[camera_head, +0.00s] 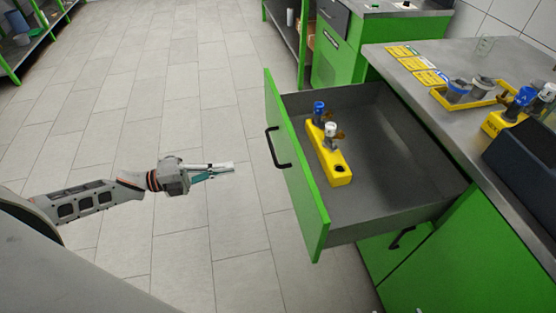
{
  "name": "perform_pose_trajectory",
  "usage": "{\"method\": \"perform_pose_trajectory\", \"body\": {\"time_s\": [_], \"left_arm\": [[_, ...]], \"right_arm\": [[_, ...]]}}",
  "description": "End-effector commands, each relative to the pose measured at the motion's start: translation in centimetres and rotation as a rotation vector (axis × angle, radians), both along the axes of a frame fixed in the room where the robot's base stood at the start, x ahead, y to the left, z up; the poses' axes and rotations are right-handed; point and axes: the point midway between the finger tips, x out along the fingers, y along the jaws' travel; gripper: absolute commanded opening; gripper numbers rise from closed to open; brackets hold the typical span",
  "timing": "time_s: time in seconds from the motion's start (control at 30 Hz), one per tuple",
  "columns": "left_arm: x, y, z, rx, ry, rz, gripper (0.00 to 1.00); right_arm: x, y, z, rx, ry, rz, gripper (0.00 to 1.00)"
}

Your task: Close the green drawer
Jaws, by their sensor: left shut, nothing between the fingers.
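The green drawer (295,165) is pulled well out of the green cabinet on the right. Its green front faces left and has a black handle (277,148). Inside the drawer lies a yellow block (328,160) with blue-topped and white-topped fittings on it. My left gripper (232,168) reaches in from the left at about the handle's height in the picture. It is shut and empty, with its fingers pointing right toward the drawer front, and a gap shows between them. My right gripper does not show.
A grey worktop (425,55) above the cabinet carries yellow cards, a yellow tray (470,95) with parts, and a dark bin (525,160). A lower drawer handle (402,238) shows beneath the open drawer. Green shelves stand at the back. Tiled floor left of the drawer is clear.

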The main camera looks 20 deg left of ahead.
Motion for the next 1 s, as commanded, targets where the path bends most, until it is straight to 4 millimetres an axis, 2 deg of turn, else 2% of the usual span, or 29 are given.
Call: {"method": "perform_pose_trajectory", "body": {"time_s": [0.17, 0.7, 1.0], "left_arm": [[1.1, -1.6, 0.4, -0.002, -0.008, -0.003, 0.00], [6.6, -9.8, 0.3, -0.003, -0.004, -0.002, 0.00], [7.7, -11.5, 0.1, -0.001, -0.002, -0.001, 0.00]], "right_arm": [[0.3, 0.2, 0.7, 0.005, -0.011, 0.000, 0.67], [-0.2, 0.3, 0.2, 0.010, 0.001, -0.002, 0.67], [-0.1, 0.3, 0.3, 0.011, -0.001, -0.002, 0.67]]}}
